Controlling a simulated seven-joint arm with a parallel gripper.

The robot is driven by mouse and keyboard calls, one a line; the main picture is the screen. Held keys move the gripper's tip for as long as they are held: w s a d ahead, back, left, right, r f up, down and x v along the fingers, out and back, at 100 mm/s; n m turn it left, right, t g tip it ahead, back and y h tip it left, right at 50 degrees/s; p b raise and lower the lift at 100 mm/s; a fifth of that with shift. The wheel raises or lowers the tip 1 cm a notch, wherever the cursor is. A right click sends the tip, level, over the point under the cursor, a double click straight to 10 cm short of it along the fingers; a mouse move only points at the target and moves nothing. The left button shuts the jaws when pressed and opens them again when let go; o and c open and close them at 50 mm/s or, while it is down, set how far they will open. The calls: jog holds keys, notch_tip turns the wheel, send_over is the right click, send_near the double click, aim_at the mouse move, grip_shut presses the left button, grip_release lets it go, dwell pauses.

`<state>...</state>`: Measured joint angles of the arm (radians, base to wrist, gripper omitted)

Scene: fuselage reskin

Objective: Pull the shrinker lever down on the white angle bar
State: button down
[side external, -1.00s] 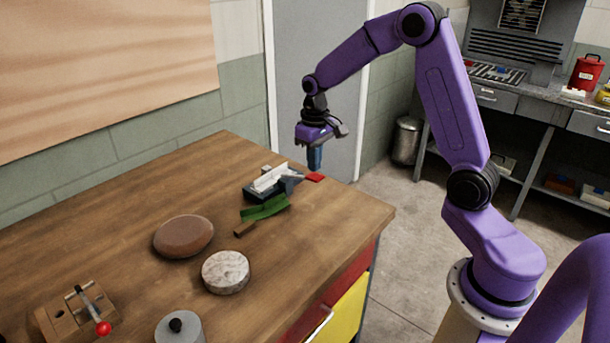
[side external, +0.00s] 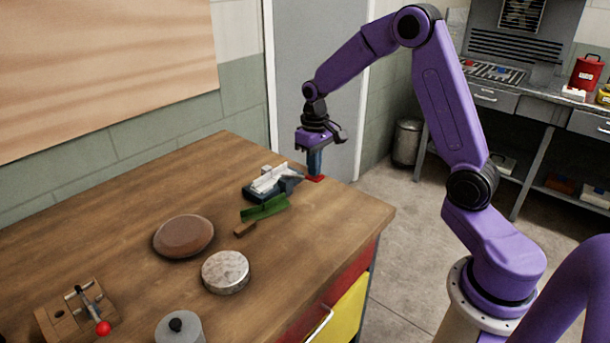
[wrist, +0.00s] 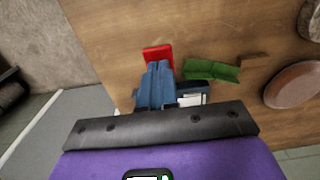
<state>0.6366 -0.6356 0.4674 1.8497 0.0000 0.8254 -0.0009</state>
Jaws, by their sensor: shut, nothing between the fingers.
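The shrinker (side external: 262,194) is a dark tool on the wooden bench near its far right corner. The white angle bar (side external: 272,178) lies in its top; part of the bar shows in the wrist view (wrist: 190,99). The lever's red handle end (side external: 317,179) sticks out to the right, over the bench edge area. My gripper (side external: 315,174) points straight down with its blue fingers shut and empty. Its fingertips are at the red handle from above, seemingly touching it. In the wrist view, the fingers (wrist: 157,70) overlap the red handle (wrist: 158,53) and hide much of the lever.
A brown oval pad (side external: 184,236), a round metal-rimmed disc (side external: 226,272), a grey lidded pot (side external: 180,328) and a wooden block with a red-knobbed lever (side external: 75,315) stand further along the bench.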

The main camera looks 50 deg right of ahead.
aim_at(314, 181)
jog(key=shift+f, duration=2.7)
jog(key=shift+r, duration=5.6)
jog(key=s+a+r+n, duration=0.2)
jog(key=s+a+n, duration=0.4)
jog(key=s+a, duration=0.75)
jog(key=s+f+n, duration=0.1)
jog(key=s+n, duration=0.5)
jog(key=s, duration=1.2)
jog(key=shift+f+n, duration=0.2)
jog(key=shift+n, duration=0.1)
